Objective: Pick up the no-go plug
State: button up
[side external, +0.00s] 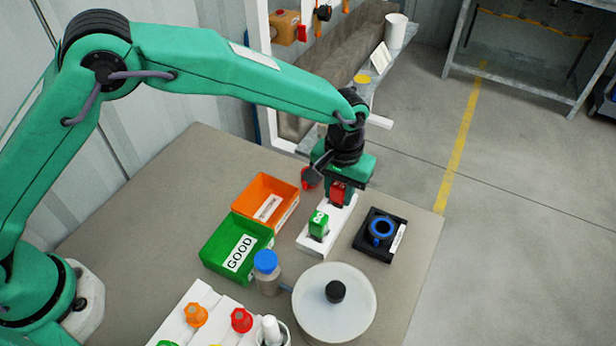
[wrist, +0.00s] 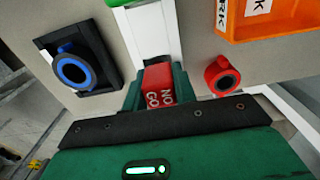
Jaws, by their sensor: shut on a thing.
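The red no-go plug (side external: 338,194) is in my gripper (side external: 337,204), at the far end of the white holder (side external: 313,243). In the wrist view the plug (wrist: 158,84) shows its "NO GO" lettering between the green jaws of my gripper (wrist: 157,95), which is shut on it. The plug's lower end is hidden, so I cannot tell whether it touches the holder. A green plug (side external: 318,225) marked "GO" stands upright at the holder's near end.
Left of the holder are an orange bin (side external: 250,190) and a green "GOOD" bin (side external: 217,252). Right is a black block with a blue ring (side external: 381,230). A red ring (wrist: 222,76) lies beside the holder. A white round plate (side external: 312,312) is in front.

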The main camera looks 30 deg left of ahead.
jog(key=shift+r, duration=0.1)
jog(key=shift+r, duration=0.4)
notch_tip(320, 180, up, 3)
jog(key=shift+r, duration=0.15)
jog(key=s+d+r, duration=0.4)
jog(key=s+r, duration=0.2)
jog(key=s, duration=0.4)
jog(key=shift+s+d+r, duration=0.25)
jog(key=shift+s+r, duration=0.15)
jog(key=shift+w, duration=0.1)
jog(key=w+d+f, duration=0.2)
jog(key=w+d, duration=0.4)
jog(key=w, duration=0.2)
dwell(0.4)
jog(key=shift+f, duration=0.1)
